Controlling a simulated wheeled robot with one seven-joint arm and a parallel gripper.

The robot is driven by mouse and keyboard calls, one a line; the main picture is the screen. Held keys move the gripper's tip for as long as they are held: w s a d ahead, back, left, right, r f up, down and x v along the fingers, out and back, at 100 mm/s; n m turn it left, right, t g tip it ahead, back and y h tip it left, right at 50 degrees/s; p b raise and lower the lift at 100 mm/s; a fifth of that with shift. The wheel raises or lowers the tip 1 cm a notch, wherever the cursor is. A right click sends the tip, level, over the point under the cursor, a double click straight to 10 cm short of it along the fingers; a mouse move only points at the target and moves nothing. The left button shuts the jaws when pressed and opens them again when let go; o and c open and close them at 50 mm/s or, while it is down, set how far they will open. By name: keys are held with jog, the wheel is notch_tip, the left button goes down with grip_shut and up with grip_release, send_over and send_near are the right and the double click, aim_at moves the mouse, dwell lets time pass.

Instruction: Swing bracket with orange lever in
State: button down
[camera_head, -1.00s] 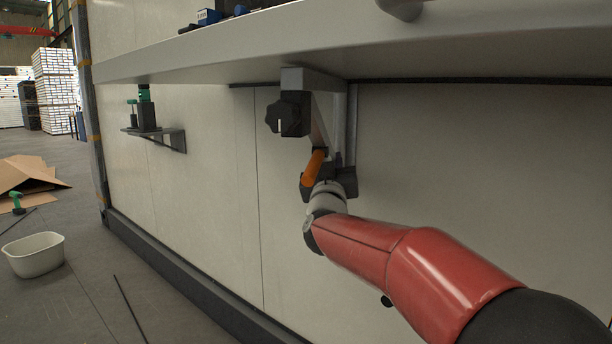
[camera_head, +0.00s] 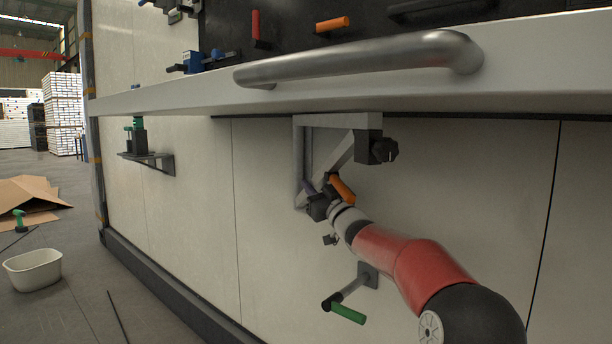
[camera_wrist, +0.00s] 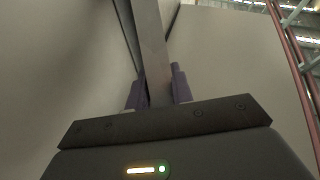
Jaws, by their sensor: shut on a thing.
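The grey triangular bracket (camera_head: 299,165) hangs under the white shelf in the head view. Its top bar runs to the right along the shelf's underside and ends in a black knob (camera_head: 374,148). The orange lever (camera_head: 342,188) sits at the lower part of the bracket, right beside my gripper (camera_head: 316,197). In the wrist view my gripper (camera_wrist: 158,92) has a purple finger on each side of the bracket's grey strut (camera_wrist: 151,45) and is shut on it. The exact contact is partly hidden by the gripper body.
The shelf (camera_head: 200,98) with a metal handle (camera_head: 360,58) is close above. A green lever (camera_head: 347,313) sticks out of the wall below my arm. A small wall shelf (camera_head: 150,158) holds a green-and-black item at left. A white tub (camera_head: 33,270) stands on the floor.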

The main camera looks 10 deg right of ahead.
jog(key=shift+w+d+r+n+g+y+p, duration=0.15)
jog(key=shift+d+n+g+y+p, duration=0.45)
jog(key=shift+y+p, duration=0.6)
jog(key=shift+d, duration=0.1)
jog(key=c, duration=1.2)
grip_release()
jog(key=shift+c, duration=0.2)
jog(key=b+v, duration=0.1)
jog(key=v, duration=0.6)
jog(key=shift+s+f, duration=0.3)
jog(key=shift+d, duration=0.1)
jog(key=shift+c, duration=0.4)
